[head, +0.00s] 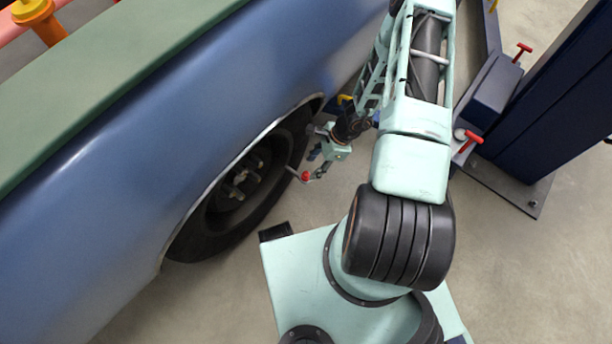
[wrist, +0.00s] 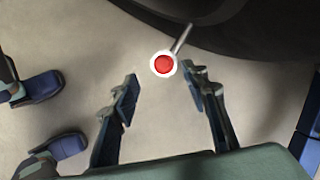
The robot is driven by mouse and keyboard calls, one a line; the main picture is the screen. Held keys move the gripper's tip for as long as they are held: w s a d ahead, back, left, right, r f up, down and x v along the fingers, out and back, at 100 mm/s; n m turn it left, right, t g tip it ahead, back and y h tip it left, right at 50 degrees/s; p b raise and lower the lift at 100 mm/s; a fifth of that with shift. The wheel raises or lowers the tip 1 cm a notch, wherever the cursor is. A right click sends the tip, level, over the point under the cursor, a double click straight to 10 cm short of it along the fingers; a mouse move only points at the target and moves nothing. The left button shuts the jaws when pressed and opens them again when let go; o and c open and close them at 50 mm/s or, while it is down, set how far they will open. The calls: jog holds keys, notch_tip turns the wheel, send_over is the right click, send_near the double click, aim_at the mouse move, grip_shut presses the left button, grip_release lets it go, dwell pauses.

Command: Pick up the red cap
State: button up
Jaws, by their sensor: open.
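The red cap (head: 305,176) sits at the end of a thin metal rod (head: 292,170) beside the car's wheel. In the wrist view the red cap (wrist: 163,64) is a red disc in a pale ring, with the rod running up and right from it to the dark tyre. My gripper (head: 318,164) is close by the cap in the head view. In the wrist view my gripper (wrist: 160,87) is open and empty, and the cap shows between and slightly beyond its fingertips. I cannot tell the exact depth between them.
A blue car (head: 130,150) with a dark tyre (head: 205,228) fills the left. A dark blue lift post (head: 555,90) with red-handled parts (head: 468,144) stands at right. In the wrist view, blue pieces (wrist: 38,88) show at left. Bare floor (head: 205,300) lies near the base.

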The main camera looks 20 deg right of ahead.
aim_at(307, 173)
jog(key=x, duration=0.2)
jog(key=b+x, duration=0.1)
jog(key=x, duration=0.1)
jog(key=b+x, duration=0.1)
jog(key=x, duration=0.1)
jog(key=shift+w+d+f, duration=0.15)
jog(key=shift+f, duration=0.15)
jog(key=shift+c, duration=0.3)
jog(key=c, duration=0.9)
jog(key=shift+o, duration=0.2)
jog(key=shift+r, duration=0.15)
